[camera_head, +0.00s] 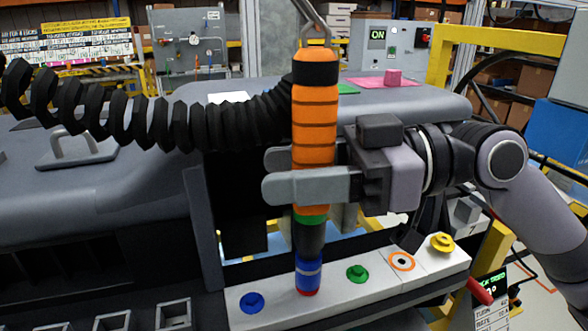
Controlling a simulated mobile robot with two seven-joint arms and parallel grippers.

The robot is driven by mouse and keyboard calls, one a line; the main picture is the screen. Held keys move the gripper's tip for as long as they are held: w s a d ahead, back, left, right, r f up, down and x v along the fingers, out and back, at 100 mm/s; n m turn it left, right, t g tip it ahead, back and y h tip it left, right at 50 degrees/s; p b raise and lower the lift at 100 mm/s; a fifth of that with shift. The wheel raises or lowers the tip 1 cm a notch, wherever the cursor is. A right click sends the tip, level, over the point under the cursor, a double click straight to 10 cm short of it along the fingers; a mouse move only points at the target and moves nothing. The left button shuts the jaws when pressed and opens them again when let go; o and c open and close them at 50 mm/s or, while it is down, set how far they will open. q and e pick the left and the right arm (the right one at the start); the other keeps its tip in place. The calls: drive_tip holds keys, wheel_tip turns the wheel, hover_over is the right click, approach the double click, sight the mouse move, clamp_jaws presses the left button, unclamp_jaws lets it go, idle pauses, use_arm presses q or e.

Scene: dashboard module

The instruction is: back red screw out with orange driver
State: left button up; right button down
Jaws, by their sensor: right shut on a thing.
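The orange driver (315,120) stands upright, with black bands and a green ring low down. My right gripper (276,176) comes in from the right and is shut around the lower part of its orange body. The driver's blue nose (308,268) points down onto the white strip (385,287). A little red (307,292) shows just under the nose, where the red screw seems to be, mostly hidden. My left gripper is not in view.
On the strip are a blue screw (252,302), a green screw (357,273), an orange-ringed spot (402,261) and a yellow screw (442,242). A black ribbed hose (150,122) crosses at the left. A metal hook (316,30) is at the driver's top.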

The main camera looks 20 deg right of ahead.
sight(295, 114)
drive_tip(key=shift+f, duration=0.15)
idle(0.3)
drive_tip(key=shift+w+a+r+p, duration=0.1)
drive_tip(key=shift+r+p, duration=0.35)
drive_tip(key=shift+p, duration=0.1)
drive_tip(key=shift+r+p, duration=2.15)
drive_tip(key=shift+r, duration=0.55)
drive_tip(key=shift+f, duration=0.15)
